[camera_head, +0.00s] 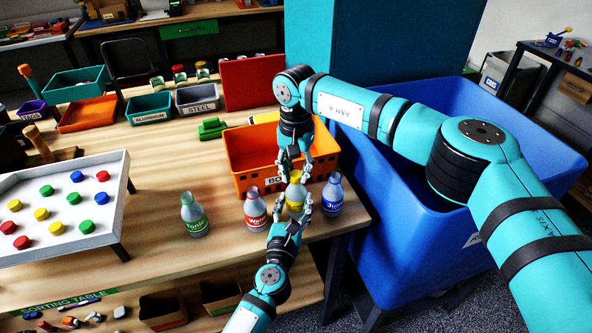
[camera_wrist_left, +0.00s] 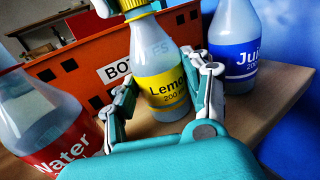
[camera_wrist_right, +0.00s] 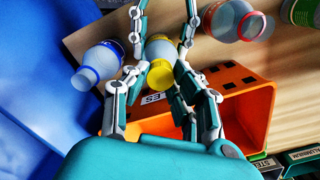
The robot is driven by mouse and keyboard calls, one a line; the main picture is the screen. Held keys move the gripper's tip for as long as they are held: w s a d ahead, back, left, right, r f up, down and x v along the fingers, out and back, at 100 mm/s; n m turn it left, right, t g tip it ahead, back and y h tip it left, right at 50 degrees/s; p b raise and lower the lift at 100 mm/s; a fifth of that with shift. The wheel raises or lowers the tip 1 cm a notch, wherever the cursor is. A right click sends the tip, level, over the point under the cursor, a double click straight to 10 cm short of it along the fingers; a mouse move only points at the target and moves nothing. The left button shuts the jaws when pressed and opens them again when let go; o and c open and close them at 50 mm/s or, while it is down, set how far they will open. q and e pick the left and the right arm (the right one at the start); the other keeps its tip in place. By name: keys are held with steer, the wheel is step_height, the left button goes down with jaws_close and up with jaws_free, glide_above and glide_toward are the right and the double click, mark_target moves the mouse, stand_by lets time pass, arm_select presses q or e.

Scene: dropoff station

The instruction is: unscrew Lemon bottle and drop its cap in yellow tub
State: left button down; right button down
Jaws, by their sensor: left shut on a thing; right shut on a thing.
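The Lemon bottle (camera_head: 295,196) has a yellow label and stands upright at the table's front edge, between the Water and Juice bottles. My left gripper (camera_head: 291,214) is shut around its lower body; the label faces me in the left wrist view (camera_wrist_left: 163,90). My right gripper (camera_head: 294,168) comes down from above and is shut on the yellow cap (camera_wrist_right: 160,76) at the bottle's top. The cap looks to be on the neck; the fingers partly hide the join. I cannot make out a yellow tub for certain; a small yellow shape (camera_head: 264,118) shows behind the orange bin.
An orange bin (camera_head: 240,170) is just behind the bottles. Water (camera_head: 255,210) and Juice (camera_head: 332,195) stand close on either side, Tonic (camera_head: 194,215) further left. A white board (camera_head: 80,190) with coloured discs is at left. A blue bin (camera_head: 400,270) stands right of the table.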

mark_target(296, 174)
steer(key=n, duration=0.3)
steer(key=shift+r, duration=0.15)
stand_by(0.5)
steer(key=shift+r, duration=1)
steer(key=shift+r, duration=2)
arm_select(q)
steer(key=c, duration=0.5)
jaws_free()
